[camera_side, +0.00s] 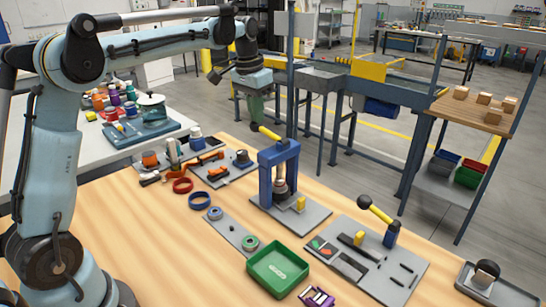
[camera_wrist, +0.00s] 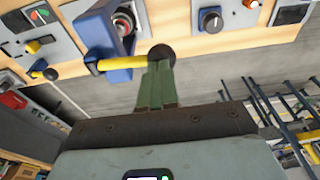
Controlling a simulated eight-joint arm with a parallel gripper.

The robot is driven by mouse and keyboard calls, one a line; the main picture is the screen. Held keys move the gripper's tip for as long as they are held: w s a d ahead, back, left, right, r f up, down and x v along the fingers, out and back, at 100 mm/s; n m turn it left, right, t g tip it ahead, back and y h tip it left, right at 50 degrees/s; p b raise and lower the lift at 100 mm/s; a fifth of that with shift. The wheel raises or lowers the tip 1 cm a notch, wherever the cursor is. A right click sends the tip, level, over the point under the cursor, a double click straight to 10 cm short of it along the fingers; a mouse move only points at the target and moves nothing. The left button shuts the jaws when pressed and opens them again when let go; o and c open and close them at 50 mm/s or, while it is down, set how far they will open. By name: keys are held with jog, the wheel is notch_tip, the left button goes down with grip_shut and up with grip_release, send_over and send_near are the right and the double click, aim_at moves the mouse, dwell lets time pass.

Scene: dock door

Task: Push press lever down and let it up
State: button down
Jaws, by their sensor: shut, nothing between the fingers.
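The press (camera_side: 266,185) is a blue frame on a grey plate, standing mid-table in the side view. Its yellow lever (camera_side: 268,133) tilts up to the left and ends in a black knob (camera_side: 254,127). My gripper (camera_side: 257,121) has green fingers, shut and empty, pointing down right at the knob. In the wrist view, the fingertips (camera_wrist: 158,66) overlap the lower edge of the black knob (camera_wrist: 162,54), and the yellow lever (camera_wrist: 122,63) runs left to the blue press (camera_wrist: 98,32). I cannot tell whether the fingers touch the knob.
A second yellow lever (camera_side: 379,214) with a black knob stands on a grey plate to the right. A green tray (camera_side: 278,272) lies in front. Red and blue rings and a plate with a black dial (camera_side: 242,158) lie left of the press.

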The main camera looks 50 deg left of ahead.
jog(key=shift+a+f, duration=0.1)
jog(key=shift+f, duration=1.7)
dwell(1.1)
dwell(0.6)
jog(key=shift+r, duration=5)
jog(key=shift+s+d, duration=0.15)
jog(key=shift+d, duration=0.05)
jog(key=s+d+f+t, duration=0.2)
jog(key=s+d+f, duration=0.3)
jog(key=s, duration=0.4)
jog(key=s+d+f+t, duration=0.3)
jog(key=s+d+f, duration=0.3)
jog(key=s+f, duration=0.2)
jog(key=shift+s+f, duration=0.15)
jog(key=shift+s, duration=0.9)
